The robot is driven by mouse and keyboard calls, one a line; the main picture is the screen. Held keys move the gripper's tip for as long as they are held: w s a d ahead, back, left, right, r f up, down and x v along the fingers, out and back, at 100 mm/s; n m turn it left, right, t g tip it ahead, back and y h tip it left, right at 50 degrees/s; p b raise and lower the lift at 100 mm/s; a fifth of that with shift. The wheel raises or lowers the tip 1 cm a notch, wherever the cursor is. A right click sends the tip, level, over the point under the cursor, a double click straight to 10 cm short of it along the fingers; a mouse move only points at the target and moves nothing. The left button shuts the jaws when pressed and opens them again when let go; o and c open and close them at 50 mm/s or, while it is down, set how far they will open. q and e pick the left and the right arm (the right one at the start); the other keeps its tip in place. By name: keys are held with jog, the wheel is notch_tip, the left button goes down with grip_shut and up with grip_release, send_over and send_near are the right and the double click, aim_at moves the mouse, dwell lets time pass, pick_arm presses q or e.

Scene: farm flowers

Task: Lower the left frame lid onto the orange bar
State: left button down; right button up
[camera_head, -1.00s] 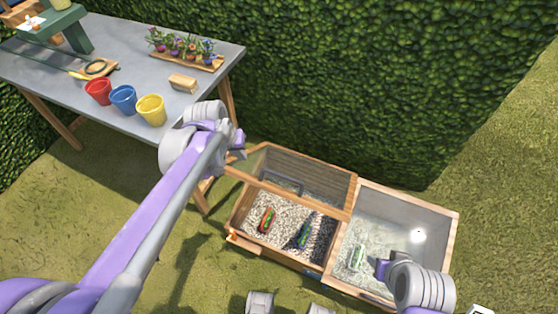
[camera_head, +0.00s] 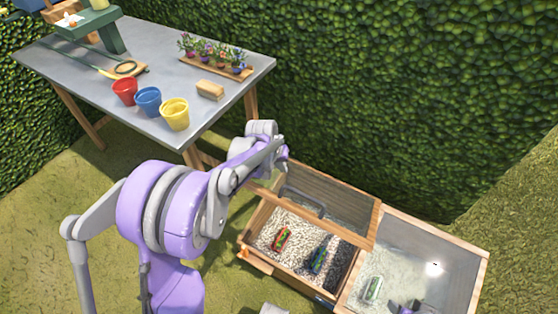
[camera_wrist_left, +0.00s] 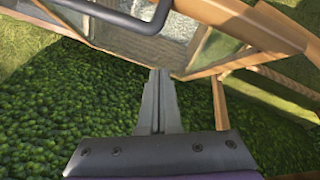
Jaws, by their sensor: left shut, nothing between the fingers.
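The left frame lid (camera_head: 311,215), a wooden frame with a clear pane and a dark grey handle (camera_head: 303,197), stands raised and tilted over the left compartment of the wooden box. The orange bar (camera_head: 243,254) shows as a small patch at the box's front left corner. My left gripper (camera_head: 281,150) is beside the lid's upper left corner; its fingers are hidden in the head view. In the left wrist view its fingers (camera_wrist_left: 157,86) are shut and empty, near the lid's wooden edge (camera_wrist_left: 235,16).
A red-and-green packet (camera_head: 281,239) and a blue-green packet (camera_head: 319,257) lie on gravel in the left compartment. A pale green packet (camera_head: 374,288) lies in the right one. A grey table (camera_head: 150,60) with pots stands behind left; a hedge (camera_head: 420,100) rises behind.

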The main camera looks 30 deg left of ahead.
pick_arm(q)
jog(key=shift+s+d+f, duration=0.2)
jog(key=shift+s, duration=0.3)
jog(key=shift+s+d+f, duration=0.2)
jog(key=shift+s+f, duration=0.05)
jog(key=shift+s, duration=0.25)
jog(key=shift+s+d+f, duration=0.2)
jog(key=shift+s, duration=0.3)
pick_arm(e)
jog(key=shift+f, duration=0.1)
